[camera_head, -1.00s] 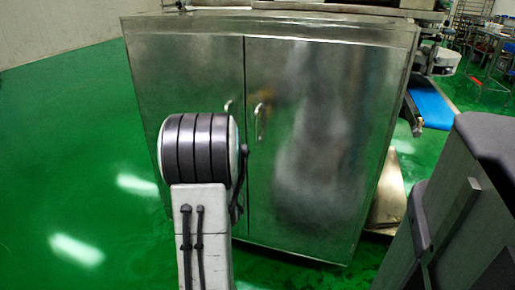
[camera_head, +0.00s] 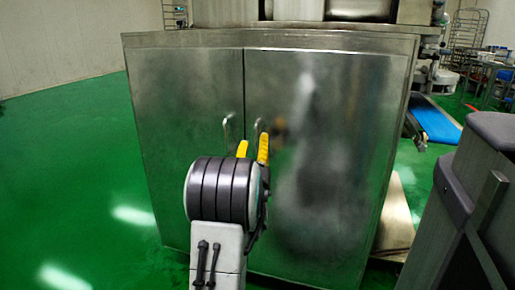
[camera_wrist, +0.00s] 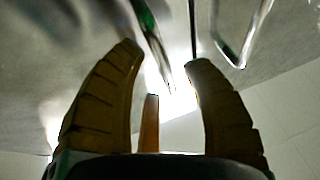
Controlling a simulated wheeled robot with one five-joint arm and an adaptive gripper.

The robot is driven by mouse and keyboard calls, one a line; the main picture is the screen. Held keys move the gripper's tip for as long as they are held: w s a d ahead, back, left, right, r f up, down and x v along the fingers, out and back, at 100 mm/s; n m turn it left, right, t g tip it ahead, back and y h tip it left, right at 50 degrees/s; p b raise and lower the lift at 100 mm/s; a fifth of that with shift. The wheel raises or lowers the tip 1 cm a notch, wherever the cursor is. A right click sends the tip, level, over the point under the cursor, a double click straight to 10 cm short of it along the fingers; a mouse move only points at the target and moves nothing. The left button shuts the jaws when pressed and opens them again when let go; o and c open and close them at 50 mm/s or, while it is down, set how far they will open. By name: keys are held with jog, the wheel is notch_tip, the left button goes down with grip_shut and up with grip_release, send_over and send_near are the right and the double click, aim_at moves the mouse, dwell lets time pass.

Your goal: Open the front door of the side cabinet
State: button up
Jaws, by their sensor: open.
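The side cabinet (camera_head: 190,100) is a steel box with two shut front doors. The left door has an upright handle (camera_head: 227,130), and the right door (camera_head: 340,130) has its own handle (camera_head: 257,128) close to the seam. My gripper (camera_head: 253,149) is open, its yellow fingers raised just in front of the right door's handle. In the wrist view the fingers (camera_wrist: 163,62) spread below a handle (camera_wrist: 152,45), which runs toward the gap between them. The other handle (camera_wrist: 236,50) is at the right, across the seam. Contact with a handle cannot be told.
A blue conveyor belt (camera_head: 433,120) stands right of the cabinet, and machinery rests on top of it. Racks and tables are at the far right. Green floor (camera_head: 70,150) is free at the left.

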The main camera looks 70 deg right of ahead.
jog(key=shift+b+x, duration=0.4)
jog(key=shift+x, duration=0.45)
jog(key=shift+c, duration=0.4)
grip_shut()
